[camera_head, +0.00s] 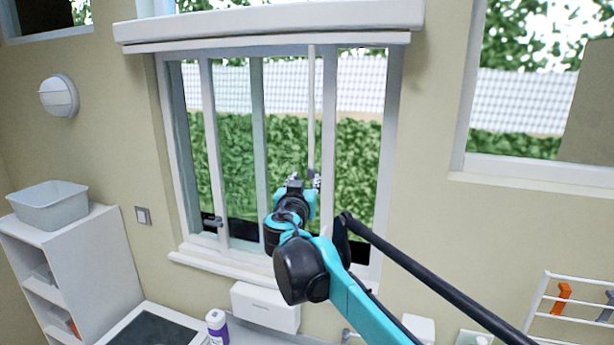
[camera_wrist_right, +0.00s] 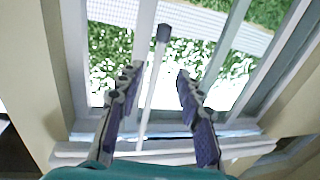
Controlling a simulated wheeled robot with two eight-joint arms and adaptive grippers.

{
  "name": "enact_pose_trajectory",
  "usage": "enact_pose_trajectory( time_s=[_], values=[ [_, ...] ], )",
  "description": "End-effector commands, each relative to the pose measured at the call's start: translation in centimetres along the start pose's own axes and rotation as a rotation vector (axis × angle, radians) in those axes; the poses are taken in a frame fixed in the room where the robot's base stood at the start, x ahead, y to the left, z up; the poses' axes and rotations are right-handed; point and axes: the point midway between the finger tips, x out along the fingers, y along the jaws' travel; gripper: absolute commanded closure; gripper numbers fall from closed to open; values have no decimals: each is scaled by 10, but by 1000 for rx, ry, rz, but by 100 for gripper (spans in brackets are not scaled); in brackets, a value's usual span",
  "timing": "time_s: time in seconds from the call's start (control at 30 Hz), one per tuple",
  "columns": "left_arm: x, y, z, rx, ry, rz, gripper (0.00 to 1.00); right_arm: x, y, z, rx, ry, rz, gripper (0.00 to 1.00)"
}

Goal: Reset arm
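My right gripper (camera_head: 304,182) is raised in front of the window (camera_head: 326,130), its arm coming in from the lower right. In the right wrist view the gripper (camera_wrist_right: 158,73) has its two fingers spread apart. A thin white rod (camera_wrist_right: 153,88) with a dark grey end shows between the fingers, with gaps on both sides. In the head view a thin white rod (camera_head: 311,110) hangs down the window towards the gripper. I cannot tell how far the rod is from the fingers in depth. My left gripper is not in view.
A white shelf (camera_head: 95,262) with a grey bin (camera_head: 50,210) stands at left. A white box (camera_head: 266,306) is below the sill, with a white and purple bottle (camera_head: 217,326) nearby. A white rack (camera_head: 575,303) is at lower right. A wall lamp (camera_head: 60,96) is upper left.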

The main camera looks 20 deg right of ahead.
Motion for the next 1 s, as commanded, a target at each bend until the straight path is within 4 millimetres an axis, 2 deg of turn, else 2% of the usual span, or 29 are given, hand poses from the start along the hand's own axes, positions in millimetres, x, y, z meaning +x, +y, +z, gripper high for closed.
enact_pose_trajectory(
  time_s=[0.13,0.43,0.5,0.57,0.67,0.77,0.8,0.87,1.0],
  values=[
    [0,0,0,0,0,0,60,-8,0,0,0,0,-1,64],
    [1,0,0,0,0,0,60,-9,0,1,0,-1,0,64],
    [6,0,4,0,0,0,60,-12,6,11,-3,-12,7,64],
    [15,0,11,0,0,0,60,-17,15,29,-9,-33,21,64],
    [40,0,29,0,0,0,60,-34,41,81,-26,-102,53,64],
    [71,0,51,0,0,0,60,-59,72,152,-54,-206,85,64],
    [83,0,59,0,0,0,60,-71,84,181,-65,-251,93,64],
    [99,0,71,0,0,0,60,-89,99,224,-82,-318,97,64],
    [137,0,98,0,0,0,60,-134,126,324,-118,-476,79,64]
  ],
)
